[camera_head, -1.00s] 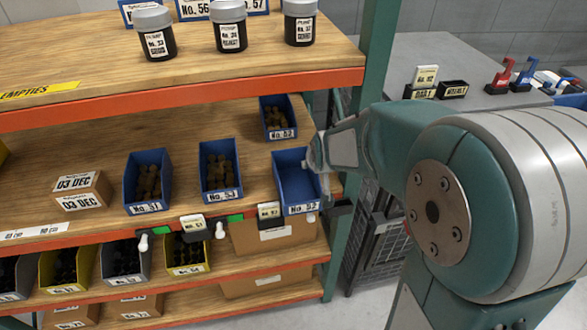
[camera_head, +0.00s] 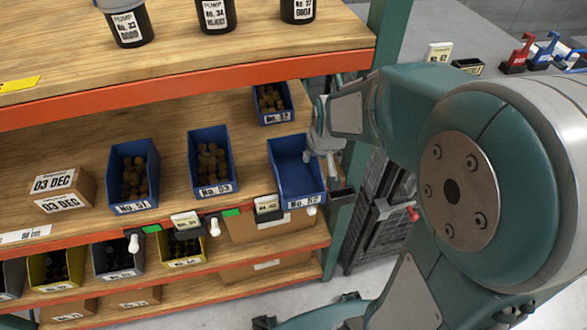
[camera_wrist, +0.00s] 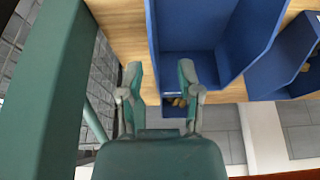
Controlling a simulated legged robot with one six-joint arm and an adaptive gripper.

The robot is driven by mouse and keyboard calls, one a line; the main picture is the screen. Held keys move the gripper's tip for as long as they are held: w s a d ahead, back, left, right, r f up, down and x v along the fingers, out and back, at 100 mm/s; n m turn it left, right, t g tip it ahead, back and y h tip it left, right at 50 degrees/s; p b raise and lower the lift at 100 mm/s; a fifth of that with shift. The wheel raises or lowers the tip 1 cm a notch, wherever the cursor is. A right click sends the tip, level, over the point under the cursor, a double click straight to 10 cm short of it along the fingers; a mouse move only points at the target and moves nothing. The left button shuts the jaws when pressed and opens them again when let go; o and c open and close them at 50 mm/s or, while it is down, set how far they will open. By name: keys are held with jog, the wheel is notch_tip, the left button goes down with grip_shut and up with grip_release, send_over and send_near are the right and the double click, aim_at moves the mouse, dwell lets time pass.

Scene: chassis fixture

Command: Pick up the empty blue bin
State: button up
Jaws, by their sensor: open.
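The empty blue bin (camera_head: 296,172) stands at the right end of the middle shelf, its inside bare and a white label on its front. It also shows in the wrist view (camera_wrist: 190,32), at the top middle. My gripper (camera_head: 319,156) is at the bin's right side wall. In the wrist view my gripper (camera_wrist: 160,72) has its two fingers spread apart, with a blue bin wall showing between and beyond the tips. I cannot tell whether a finger touches the wall. Nothing is held.
Two blue bins full of brown parts, one in the middle (camera_head: 210,165) and one further left (camera_head: 134,177), stand left of the empty bin. Another filled blue bin (camera_head: 272,103) is behind it. A green shelf post (camera_head: 345,200) is close on the right. The upper shelf edge (camera_head: 190,75) runs overhead.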

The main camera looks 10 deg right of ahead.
aim_at(313, 173)
jog(key=shift+w+d+x, duration=0.15)
jog(key=shift+w+x, duration=0.05)
jog(key=shift+x, duration=1.1)
jog(key=shift+w+d+x, duration=0.15)
jog(key=shift+w+x, duration=0.05)
jog(key=shift+x, duration=1.1)
jog(key=shift+r, duration=0.15)
grip_shut()
